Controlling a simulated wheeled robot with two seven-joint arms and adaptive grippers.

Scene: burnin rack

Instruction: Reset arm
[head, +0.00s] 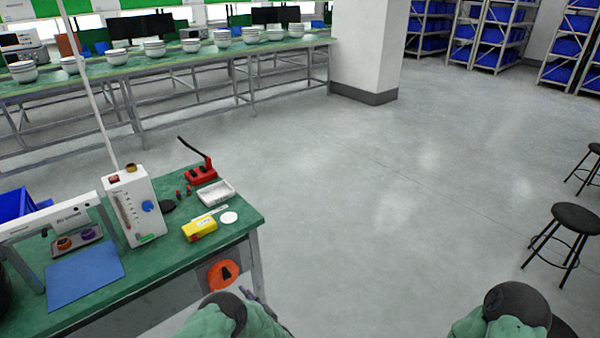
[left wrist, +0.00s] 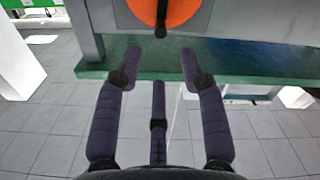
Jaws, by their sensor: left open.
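My left arm (head: 222,318) is low in the head view, beside the right end of the green workbench (head: 150,275). Only a small dark purple part of my left gripper (head: 248,293) shows there. In the left wrist view my left gripper (left wrist: 160,68) is open, its dark fingers spread with nothing between them. An orange round thing (left wrist: 160,8) lies beyond the fingertips; it also shows at the bench's end in the head view (head: 214,281). My right arm (head: 508,308) is at the bottom right of the head view; its gripper is out of sight.
Black stools (head: 576,218) stand at right. The middle floor (head: 400,200) is clear.

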